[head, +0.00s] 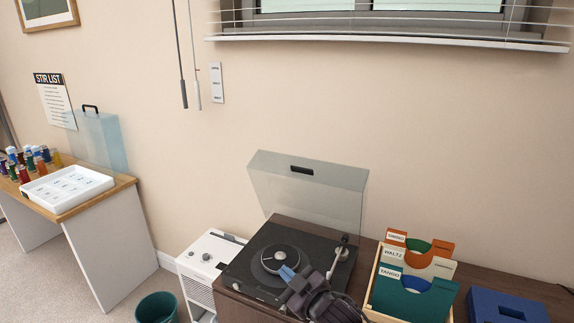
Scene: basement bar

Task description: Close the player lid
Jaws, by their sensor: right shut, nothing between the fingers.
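The record player (250,279) sits on a dark wooden cabinet, with a black top, a round platter (272,258) and a tonearm at its right. Its clear grey lid (312,198) stands open, raised at the back edge near the wall, with a dark handle (302,170) at its upper edge. My right gripper (287,272) is shut and empty, its blue fingertips in front of or over the platter; I cannot tell whether they touch it. The gripper hides the player's front right part. It is well below the lid's handle. My left gripper is not in view.
A crate (371,285) of labelled record sleeves stands close to the player's right, with a blue box (508,306) beyond. A white appliance (211,254) and a teal bin (156,308) are to the left. The wall is close behind the lid.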

